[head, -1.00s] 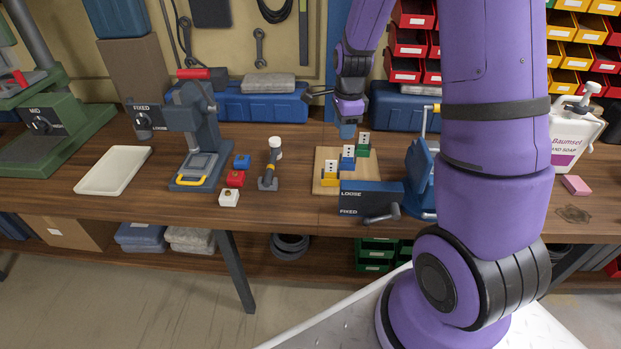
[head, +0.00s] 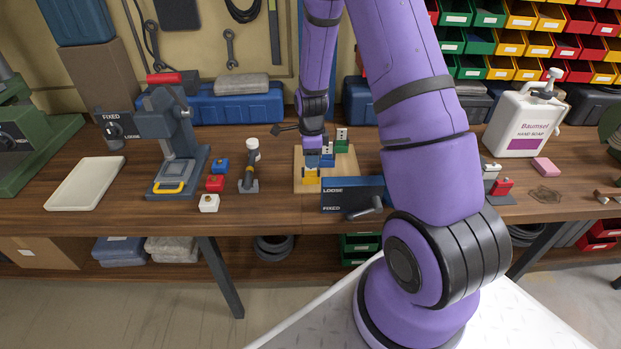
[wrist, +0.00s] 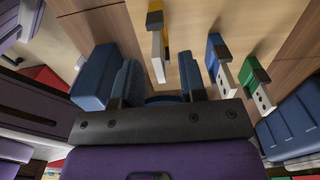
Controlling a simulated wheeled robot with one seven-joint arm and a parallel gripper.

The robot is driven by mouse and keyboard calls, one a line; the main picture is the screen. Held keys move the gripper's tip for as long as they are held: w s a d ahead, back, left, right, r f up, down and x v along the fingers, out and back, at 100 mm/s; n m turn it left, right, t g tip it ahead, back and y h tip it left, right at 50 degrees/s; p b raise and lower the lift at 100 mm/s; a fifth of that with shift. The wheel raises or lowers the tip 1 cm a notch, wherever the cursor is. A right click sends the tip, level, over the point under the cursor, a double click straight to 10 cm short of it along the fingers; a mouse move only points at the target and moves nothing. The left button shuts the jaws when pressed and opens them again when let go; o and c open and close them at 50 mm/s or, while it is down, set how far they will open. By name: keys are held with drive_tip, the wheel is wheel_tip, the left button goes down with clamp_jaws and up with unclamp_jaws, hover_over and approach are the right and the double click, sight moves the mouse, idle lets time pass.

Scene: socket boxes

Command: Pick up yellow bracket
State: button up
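The yellow bracket (head: 311,178) stands on a light wooden board (head: 342,179) on the workbench, the nearest of three brackets. In the wrist view the yellow bracket (wrist: 156,40) lies just ahead of the gap between my fingers. My gripper (head: 313,160) points down close above and behind the yellow bracket in the head view. In the wrist view my gripper (wrist: 160,80) is open, with nothing between its dark blue fingers. The fingers partly hide the blue bracket (head: 327,160). Contact with the yellow bracket cannot be told.
The green bracket (head: 341,141) stands behind the blue one. A dark LOOSE/FIXED box (head: 345,194) with a handle is close in front of the board. A grey tool (head: 249,179) and small red (head: 214,183), blue and white blocks are to the left.

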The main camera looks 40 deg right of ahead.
sight(310, 173)
drive_tip(key=shift+w+a+f, duration=0.1)
drive_tip(key=shift+f, duration=0.95)
drive_tip(key=shift+a+f, duration=0.1)
drive_tip(key=shift+f, duration=0.95)
clamp_jaws()
